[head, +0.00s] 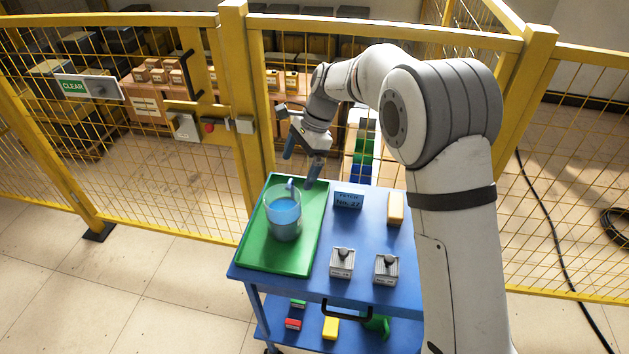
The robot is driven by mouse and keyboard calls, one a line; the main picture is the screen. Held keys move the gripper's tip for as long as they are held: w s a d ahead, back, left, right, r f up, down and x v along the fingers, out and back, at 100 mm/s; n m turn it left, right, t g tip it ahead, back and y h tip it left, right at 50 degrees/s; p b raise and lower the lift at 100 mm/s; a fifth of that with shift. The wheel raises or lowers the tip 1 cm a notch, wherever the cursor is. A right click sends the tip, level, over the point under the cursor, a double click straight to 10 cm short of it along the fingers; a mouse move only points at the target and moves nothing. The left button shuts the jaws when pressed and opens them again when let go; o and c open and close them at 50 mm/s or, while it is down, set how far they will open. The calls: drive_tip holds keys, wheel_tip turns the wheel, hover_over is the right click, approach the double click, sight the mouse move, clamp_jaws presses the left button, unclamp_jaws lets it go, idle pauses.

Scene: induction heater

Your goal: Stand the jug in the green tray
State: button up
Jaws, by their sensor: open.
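A clear jug (284,217) with blue liquid stands upright in the green tray (268,259), on the left side of the blue cart. Its handle is at its far side, toward my gripper. My gripper (302,166) is open and empty, above the far edge of the tray, behind the jug. It looks apart from the jug. The far side of the jug's base is hidden by the jug itself.
A yellow mesh fence (130,125) stands close behind the cart. A lower shelf holds coloured items.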

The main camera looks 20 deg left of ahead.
drive_tip(key=shift+r, duration=0.15)
drive_tip(key=s+d+r+n+t, duration=0.1)
drive_tip(key=s+d+r, duration=0.15)
drive_tip(key=d, duration=0.55)
drive_tip(key=s+d+r+n+t+h, duration=0.1)
drive_tip(key=s+d+r+n, duration=0.1)
drive_tip(key=d+r, duration=0.35)
drive_tip(key=s+d+r+n+t, duration=0.1)
drive_tip(key=s+d+r+t, duration=0.1)
drive_tip(key=d, duration=0.7)
drive_tip(key=s+d+f+n+t+h, duration=0.2)
drive_tip(key=s+d+n, duration=0.3)
drive_tip(key=s+d, duration=1)
drive_tip(key=shift+s+d, duration=0.15)
drive_tip(key=shift+d, duration=0.05)
